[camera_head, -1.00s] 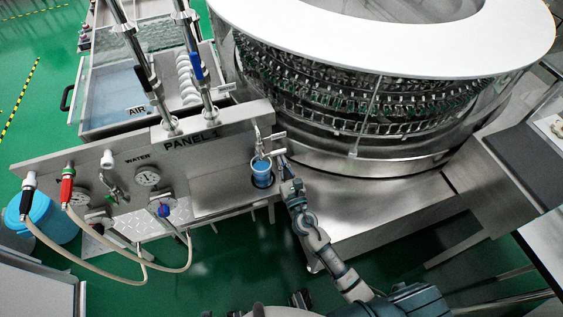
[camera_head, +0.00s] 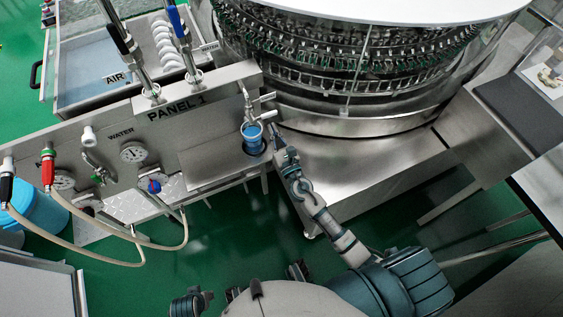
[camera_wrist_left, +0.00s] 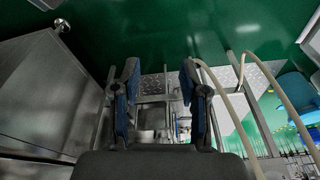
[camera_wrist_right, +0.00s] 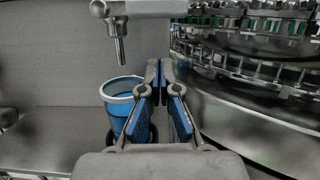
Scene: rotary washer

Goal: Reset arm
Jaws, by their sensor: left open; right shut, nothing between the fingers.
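My right arm reaches up in the head view, with its gripper (camera_head: 276,134) just right of a blue cup (camera_head: 252,139) with a pale rim. The cup stands upright at the panel's right end, below a small tap (camera_head: 248,103). In the right wrist view, my right gripper (camera_wrist_right: 160,68) is shut and empty. The cup (camera_wrist_right: 117,92) is left of its fingers and partly hidden behind them. My left gripper (camera_wrist_left: 161,66) is open and empty in the left wrist view, above the floor, pointing towards metal framework. I cannot clearly make it out in the head view.
A steel panel (camera_head: 205,82) marked PANEL 1 carries gauges, valves and hoses (camera_head: 110,255). A round washer (camera_head: 350,70) stands beyond my right gripper. A blue bucket (camera_head: 38,208) is at left. Grey cabinets (camera_head: 35,290) are at lower left. Green floor is clear below the panel.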

